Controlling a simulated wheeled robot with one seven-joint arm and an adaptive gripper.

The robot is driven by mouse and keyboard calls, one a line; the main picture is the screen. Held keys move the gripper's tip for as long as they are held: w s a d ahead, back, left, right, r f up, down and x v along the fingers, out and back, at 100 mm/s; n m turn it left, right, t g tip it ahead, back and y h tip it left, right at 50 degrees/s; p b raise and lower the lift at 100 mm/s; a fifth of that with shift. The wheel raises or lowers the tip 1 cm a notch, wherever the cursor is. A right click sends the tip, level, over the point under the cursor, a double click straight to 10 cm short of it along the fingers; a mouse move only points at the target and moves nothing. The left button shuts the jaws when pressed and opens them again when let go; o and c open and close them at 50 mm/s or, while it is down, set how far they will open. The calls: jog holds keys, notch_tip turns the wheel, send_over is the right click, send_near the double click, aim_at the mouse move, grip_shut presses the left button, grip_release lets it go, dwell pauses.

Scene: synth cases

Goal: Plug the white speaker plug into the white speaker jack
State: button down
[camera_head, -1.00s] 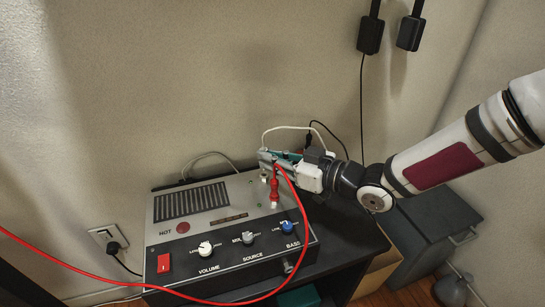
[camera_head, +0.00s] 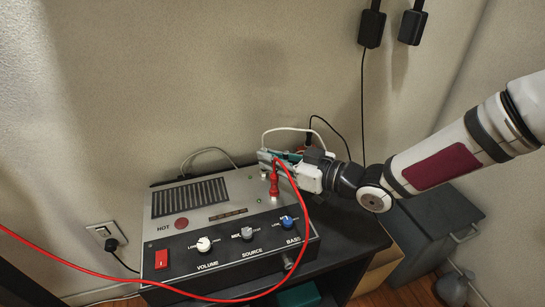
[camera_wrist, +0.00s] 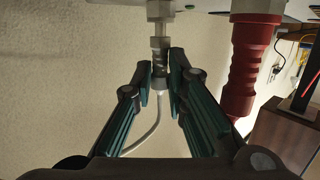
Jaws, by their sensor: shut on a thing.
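The white speaker plug (camera_wrist: 159,72), a grey metallic plug with a white cable (camera_wrist: 147,135), is upright between the fingertips of my gripper (camera_wrist: 161,66) in the wrist view. My gripper is shut on it. The plug's narrow shaft meets the pale collar of the white speaker jack (camera_wrist: 160,10) on the amplifier; how deep it sits I cannot tell. In the head view my gripper (camera_head: 268,158) is over the back right corner of the amplifier (camera_head: 200,221) and largely hides plug and jack.
A red plug (camera_head: 273,184) with a red cable (camera_head: 310,235) stands in the amplifier close beside my gripper. It also shows in the wrist view (camera_wrist: 246,65). The wall (camera_head: 200,90) is close behind. Black adapters (camera_head: 371,28) hang at upper right.

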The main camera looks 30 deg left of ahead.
jog(key=shift+f+b, duration=0.3)
jog(key=shift+f, duration=0.25)
jog(key=c, duration=1.5)
grip_release()
jog(key=d, duration=0.4)
jog(key=d+r, duration=0.1)
jog(key=d, duration=0.3)
jog(key=d+r, duration=0.1)
jog(key=d, duration=0.2)
jog(key=shift+s+d+r, duration=0.1)
jog(key=shift+s+d, duration=0.25)
jog(key=shift+d, duration=0.05)
jog(key=shift+w, duration=0.1)
